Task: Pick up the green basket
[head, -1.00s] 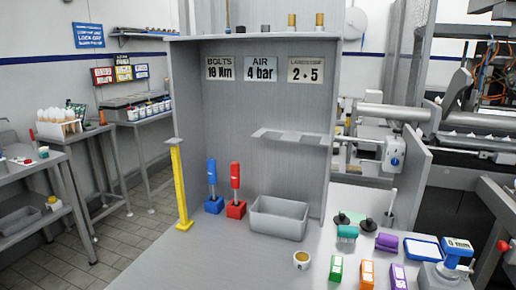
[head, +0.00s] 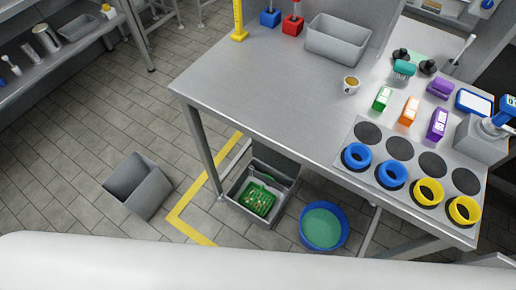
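A green basket (head: 257,199) with small light bits in it sits inside a grey bin (head: 237,208) on the floor, in the head view. The bin stands below the front edge of the metal table, near its left leg. A green bar, perhaps the basket's handle, shows above it. The basket's lower part is hidden by the bin walls. Neither of my grippers is in view.
The metal table (head: 250,75) overhangs the area behind the bin. A blue tub (head: 323,227) stands right of it, an empty grey bin (head: 138,186) left. Yellow tape (head: 185,203) marks the floor. A white rounded surface, likely mine, fills the bottom edge.

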